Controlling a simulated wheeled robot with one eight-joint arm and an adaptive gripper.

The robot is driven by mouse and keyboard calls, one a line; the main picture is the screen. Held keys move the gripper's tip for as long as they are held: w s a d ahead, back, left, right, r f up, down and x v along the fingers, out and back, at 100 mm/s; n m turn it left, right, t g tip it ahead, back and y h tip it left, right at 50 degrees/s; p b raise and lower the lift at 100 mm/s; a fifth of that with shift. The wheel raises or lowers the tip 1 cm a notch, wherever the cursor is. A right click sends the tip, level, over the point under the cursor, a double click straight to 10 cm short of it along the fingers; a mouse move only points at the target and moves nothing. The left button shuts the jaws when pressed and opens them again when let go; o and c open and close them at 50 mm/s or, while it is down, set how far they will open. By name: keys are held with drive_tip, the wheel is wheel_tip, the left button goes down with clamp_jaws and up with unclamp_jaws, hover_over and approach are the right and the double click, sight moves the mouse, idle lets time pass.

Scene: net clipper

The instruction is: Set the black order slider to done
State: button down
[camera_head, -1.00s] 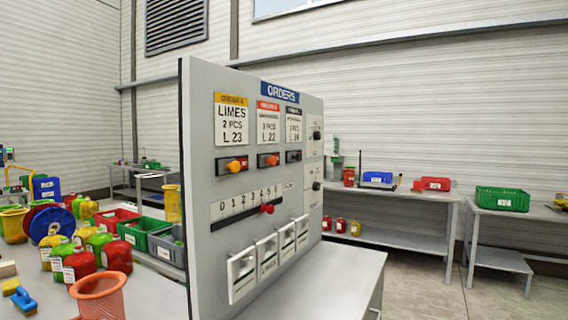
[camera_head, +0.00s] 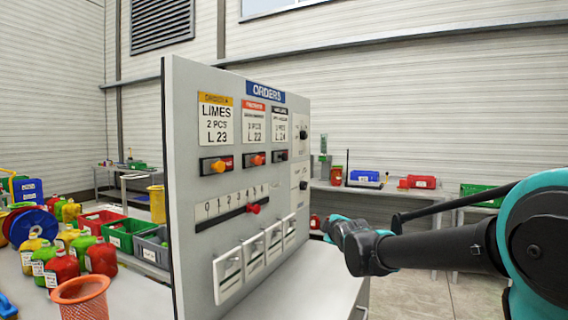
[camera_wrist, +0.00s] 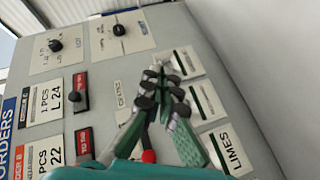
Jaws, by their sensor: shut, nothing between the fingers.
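The order board (camera_head: 185,240) is a tall grey panel with three order cards and a short slider under each. The black order slider (camera_head: 281,155) is the rightmost, under the black-headed card (camera_head: 280,125). In the wrist view the black slider (camera_wrist: 81,101) has a dark knob, with a red label part showing beside it. My gripper (camera_head: 335,228) is at the board's right, in front of its lower part. In the wrist view my gripper (camera_wrist: 158,72) is shut and empty, over the lower board and apart from the black slider.
A yellow order slider (camera_head: 217,166) and a red one (camera_head: 255,159) sit left of the black slider. Two dark rotary knobs (camera_wrist: 55,45) (camera_wrist: 119,30) are nearby.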

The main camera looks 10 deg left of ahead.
drive_tip(key=w+a+r+n+t+y, duration=0.1)
drive_tip(key=a+r+n, duration=0.3)
drive_tip(key=r, duration=0.5)
drive_tip(key=w+a+r+n+t+y, duration=0.2)
drive_tip(key=w+a+r+n+y, duration=0.1)
drive_tip(key=a+r, duration=0.5)
drive_tip(key=shift+w+a+r+n+y, duration=0.2)
drive_tip(key=shift+a+r+n+y, duration=0.15)
drive_tip(key=shift+a+n+y, duration=0.45)
drive_tip(key=shift+d, duration=0.15)
approach(280, 157)
drive_tip(key=w+a, duration=0.3)
drive_tip(key=shift+w+d+r, duration=0.4)
